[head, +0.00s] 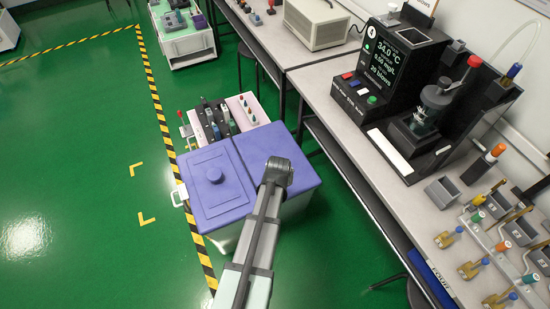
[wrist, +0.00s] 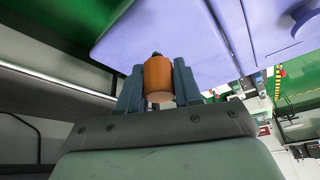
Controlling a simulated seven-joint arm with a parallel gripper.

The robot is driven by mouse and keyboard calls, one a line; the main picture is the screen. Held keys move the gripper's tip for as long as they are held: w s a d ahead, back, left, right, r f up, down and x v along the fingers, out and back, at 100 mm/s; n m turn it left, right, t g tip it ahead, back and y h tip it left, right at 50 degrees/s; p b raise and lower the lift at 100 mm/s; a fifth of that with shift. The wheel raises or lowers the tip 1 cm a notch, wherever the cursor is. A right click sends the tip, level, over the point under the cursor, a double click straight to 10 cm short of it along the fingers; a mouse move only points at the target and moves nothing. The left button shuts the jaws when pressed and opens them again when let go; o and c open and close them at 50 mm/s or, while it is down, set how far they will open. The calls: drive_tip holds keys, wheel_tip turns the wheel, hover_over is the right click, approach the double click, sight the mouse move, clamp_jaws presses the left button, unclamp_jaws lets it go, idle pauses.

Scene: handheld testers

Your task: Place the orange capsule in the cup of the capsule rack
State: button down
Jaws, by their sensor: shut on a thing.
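The orange capsule (wrist: 158,80) is between the two blue-grey fingers of my gripper (wrist: 158,84) in the wrist view. The fingers are shut on its sides, and a small dark tip shows beyond its far end. In the head view my gripper and the held capsule are hidden behind my arm, whose end is over the purple-lidded bin. No rack can be named for certain as the capsule rack. Small grey open holders (head: 442,192) stand on the bench at the right, near grey stands with coloured-tipped pieces (head: 497,205).
The purple-lidded bin (head: 208,185) is below my arm; its lid also shows in the wrist view (wrist: 180,30). A pale tray (head: 248,105) of tools lies behind it. A black tester (head: 385,70) with a lit screen stands on the bench (head: 325,85). Green floor at left is clear.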

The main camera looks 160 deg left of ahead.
drive_tip(key=s+a+f+n+h, duration=0.1)
drive_tip(key=s+a+f+n, duration=0.15)
drive_tip(key=s+a, duration=0.65)
drive_tip(key=shift+n, duration=0.25)
drive_tip(key=shift+s+d+f, duration=0.3)
drive_tip(key=shift+f, duration=1.25)
drive_tip(key=shift+s+d+f, duration=0.25)
drive_tip(key=shift+d+f, duration=0.05)
drive_tip(key=shift+f, duration=1.25)
drive_tip(key=shift+s+d+f, duration=0.3)
drive_tip(key=shift+f, duration=1.25)
drive_tip(key=shift+f, duration=0.2)
drive_tip(key=c, duration=0.8)
unclamp_jaws()
drive_tip(key=shift+r, duration=0.15)
drive_tip(key=shift+o, duration=0.3)
drive_tip(key=v, duration=1.2)
drive_tip(key=shift+w, duration=0.2)
